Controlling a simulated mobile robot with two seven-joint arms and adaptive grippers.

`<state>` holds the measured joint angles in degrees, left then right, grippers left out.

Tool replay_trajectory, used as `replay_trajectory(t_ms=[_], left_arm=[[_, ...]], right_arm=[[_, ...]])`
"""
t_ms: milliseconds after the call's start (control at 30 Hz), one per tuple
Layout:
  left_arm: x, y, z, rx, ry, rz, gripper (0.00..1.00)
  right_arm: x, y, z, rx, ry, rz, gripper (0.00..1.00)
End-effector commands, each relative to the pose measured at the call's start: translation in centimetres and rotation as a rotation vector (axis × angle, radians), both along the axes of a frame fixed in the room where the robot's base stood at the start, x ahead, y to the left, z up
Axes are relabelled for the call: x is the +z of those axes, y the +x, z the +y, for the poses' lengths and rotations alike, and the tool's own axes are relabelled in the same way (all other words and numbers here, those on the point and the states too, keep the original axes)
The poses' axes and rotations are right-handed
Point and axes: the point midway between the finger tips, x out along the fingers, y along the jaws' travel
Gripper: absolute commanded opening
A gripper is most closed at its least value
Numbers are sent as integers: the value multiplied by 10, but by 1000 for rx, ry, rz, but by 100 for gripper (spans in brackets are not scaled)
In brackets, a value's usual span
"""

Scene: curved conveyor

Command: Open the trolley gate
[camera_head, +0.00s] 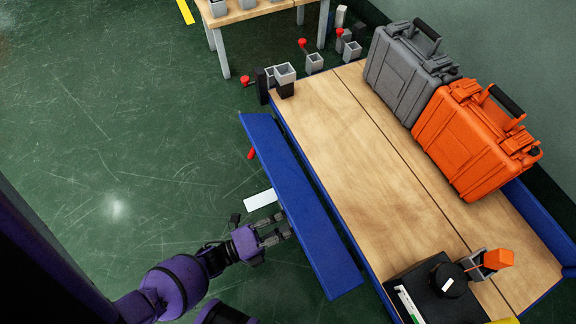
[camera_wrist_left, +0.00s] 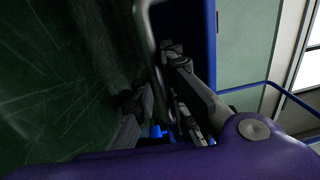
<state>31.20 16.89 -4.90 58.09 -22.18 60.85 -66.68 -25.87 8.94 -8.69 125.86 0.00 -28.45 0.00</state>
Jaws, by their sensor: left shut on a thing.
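The trolley gate (camera_head: 300,207) is a long blue panel along the left side of the wooden trolley bed (camera_head: 350,150). A dark gap shows between panel and bed. My left gripper (camera_head: 282,229) is at the outer face of the gate, near its middle. In the left wrist view, a grey curved metal handle (camera_wrist_left: 152,40) runs between the fingers of my left gripper (camera_wrist_left: 156,74), which are shut on it. The blue panel (camera_wrist_left: 197,35) is behind the handle. My right gripper is not in view.
A grey case (camera_head: 405,70) and an orange case (camera_head: 470,140) stand on the bed's far right side. A black box (camera_head: 432,295) sits at the near end. A wooden table (camera_head: 250,12) stands at the top.

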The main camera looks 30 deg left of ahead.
Motion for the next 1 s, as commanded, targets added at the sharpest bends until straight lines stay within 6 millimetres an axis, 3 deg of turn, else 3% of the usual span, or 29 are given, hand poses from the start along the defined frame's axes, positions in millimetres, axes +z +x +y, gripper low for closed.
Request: replay_trajectory(t_ms=[400, 1000], left_arm=[[-15, -1, -2, 5, -58, -82, 0], [-16, -1, -2, 4, -71, -97, 0]], right_arm=[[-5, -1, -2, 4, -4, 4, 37], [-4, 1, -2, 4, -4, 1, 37]])
